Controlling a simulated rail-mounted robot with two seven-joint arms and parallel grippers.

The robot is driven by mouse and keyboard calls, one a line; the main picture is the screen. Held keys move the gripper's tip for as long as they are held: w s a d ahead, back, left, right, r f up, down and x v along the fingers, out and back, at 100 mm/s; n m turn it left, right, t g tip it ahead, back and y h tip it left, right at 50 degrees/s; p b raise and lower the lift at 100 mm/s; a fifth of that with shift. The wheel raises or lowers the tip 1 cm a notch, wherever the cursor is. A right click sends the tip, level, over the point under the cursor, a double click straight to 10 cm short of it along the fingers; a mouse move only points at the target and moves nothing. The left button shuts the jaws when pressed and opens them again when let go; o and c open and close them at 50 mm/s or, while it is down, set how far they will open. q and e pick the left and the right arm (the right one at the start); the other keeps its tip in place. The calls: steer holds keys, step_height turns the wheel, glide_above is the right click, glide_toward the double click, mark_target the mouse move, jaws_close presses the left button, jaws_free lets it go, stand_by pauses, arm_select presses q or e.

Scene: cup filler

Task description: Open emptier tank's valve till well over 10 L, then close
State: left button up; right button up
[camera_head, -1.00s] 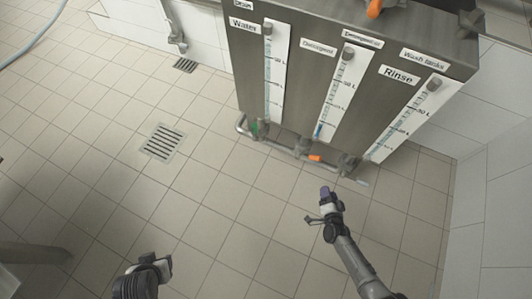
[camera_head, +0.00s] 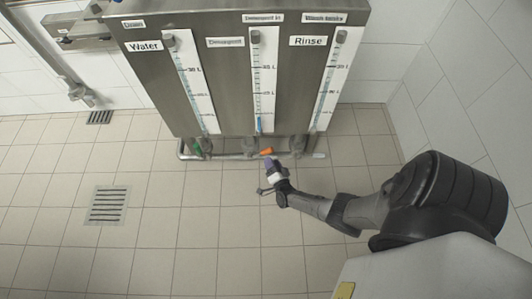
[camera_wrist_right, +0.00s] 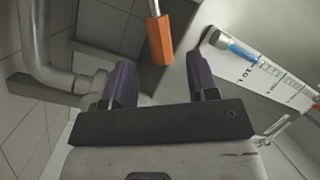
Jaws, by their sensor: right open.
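A steel tank unit has three gauges, marked Water (camera_head: 145,46), Detergent (camera_head: 225,42) and Rinse (camera_head: 308,41). Blue shows low in the Detergent gauge (camera_head: 264,80), and the wrist view shows a short blue column (camera_wrist_right: 240,50) near its bottom end. The Water gauge (camera_head: 193,80) and Rinse gauge (camera_head: 334,80) are too small to read surely. An orange valve handle (camera_head: 266,151) is below the Detergent gauge. My right gripper (camera_head: 272,166) is open just in front of it. In the wrist view the orange handle (camera_wrist_right: 160,40) lies ahead, between the lines of the purple fingers (camera_wrist_right: 161,78). Contact is not visible.
A green valve handle (camera_head: 196,147) and a pale handle (camera_head: 319,155) sit on the low pipe (camera_head: 225,156) at either side. A grey pipe (camera_wrist_right: 38,45) runs close by the left finger. The tiled floor (camera_head: 190,230) is clear, with a drain (camera_head: 107,205).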

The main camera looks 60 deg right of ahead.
mark_target(267, 151)
steer(key=b+x, duration=0.2)
steer(key=x, duration=0.3)
steer(key=shift+w+d+f, duration=0.1)
steer(key=shift+w+d, duration=0.05)
steer(key=shift+w, duration=0.15)
steer(key=shift+w+d, duration=0.3)
steer(key=shift+w, duration=0.05)
jaws_close()
